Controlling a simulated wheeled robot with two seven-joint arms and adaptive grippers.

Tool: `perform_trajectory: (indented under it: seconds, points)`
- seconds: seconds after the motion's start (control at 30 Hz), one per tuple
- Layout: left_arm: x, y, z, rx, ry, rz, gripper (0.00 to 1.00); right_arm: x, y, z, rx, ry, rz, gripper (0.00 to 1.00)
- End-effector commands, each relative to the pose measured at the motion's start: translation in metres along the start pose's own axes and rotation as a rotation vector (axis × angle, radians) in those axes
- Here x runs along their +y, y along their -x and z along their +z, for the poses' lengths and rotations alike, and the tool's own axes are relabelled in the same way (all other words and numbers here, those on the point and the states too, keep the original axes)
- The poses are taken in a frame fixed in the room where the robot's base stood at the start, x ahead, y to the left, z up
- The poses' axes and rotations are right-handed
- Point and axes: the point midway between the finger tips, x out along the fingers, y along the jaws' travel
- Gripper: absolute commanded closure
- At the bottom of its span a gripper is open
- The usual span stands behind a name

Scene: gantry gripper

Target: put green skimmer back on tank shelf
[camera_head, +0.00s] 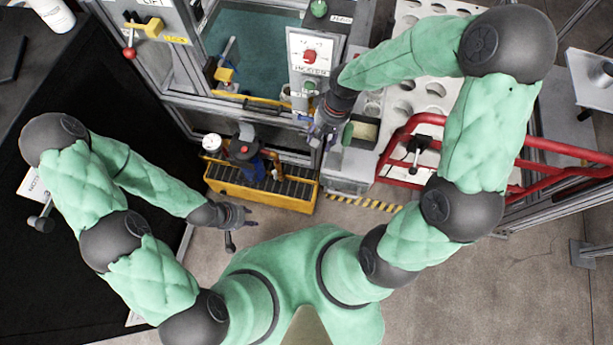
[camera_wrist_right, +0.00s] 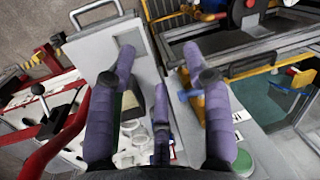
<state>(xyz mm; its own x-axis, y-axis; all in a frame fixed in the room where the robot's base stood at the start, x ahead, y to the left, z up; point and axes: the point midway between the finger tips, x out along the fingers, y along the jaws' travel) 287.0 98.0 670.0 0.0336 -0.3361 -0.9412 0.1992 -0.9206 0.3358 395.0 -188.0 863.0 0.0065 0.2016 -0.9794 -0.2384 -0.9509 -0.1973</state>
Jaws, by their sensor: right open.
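I cannot make out for certain which thing is the green skimmer. A pale block with a dark green edge (camera_head: 362,130) sits on the grey shelf (camera_head: 348,170) beside the tank. The block also shows in the right wrist view (camera_wrist_right: 132,104), partly hidden by a finger. My right gripper (camera_head: 324,135) is over the shelf's left side, just left of the block. Its purple fingers (camera_wrist_right: 160,100) are spread with nothing between them. My left gripper (camera_head: 240,216) hangs empty below the yellow tray, with its fingers apart.
The tank (camera_head: 255,45) holds teal water behind a metal frame. A control panel with a red dial (camera_head: 310,55) stands at its right. A yellow tray (camera_head: 262,192) lies in front. A red rail (camera_head: 400,145) bounds the right side; a black table is at left.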

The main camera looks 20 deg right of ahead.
Motion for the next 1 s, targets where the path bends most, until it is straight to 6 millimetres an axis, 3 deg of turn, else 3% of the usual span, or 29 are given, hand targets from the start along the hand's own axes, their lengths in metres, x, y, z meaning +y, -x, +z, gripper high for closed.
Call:
perform_trajectory:
  seconds: [0.03, 0.2, 0.5, 0.73, 1.0]
  points:
    - [0.0, 0.0, 0.0, 0.0, 0.0, 0.0, 0.6, -0.005, -0.022, 0.007, -0.019, 0.01, -0.022, 0.5]
    - [0.0, 0.0, 0.0, 0.0, 0.0, 0.0, 0.6, -0.018, -0.081, 0.027, -0.03, 0.031, -0.093, 0.5]
    - [0.0, 0.0, 0.0, 0.0, 0.0, 0.0, 0.6, -0.027, -0.166, 0.08, -0.026, 0.036, -0.152, 0.5]
    - [0.0, 0.0, 0.0, 0.0, 0.0, 0.0, 0.6, -0.022, -0.2, 0.111, -0.013, 0.036, -0.147, 0.5]
    - [0.0, 0.0, 0.0, 0.0, 0.0, 0.0, 0.6, -0.021, -0.206, 0.118, -0.004, 0.038, -0.142, 0.5]
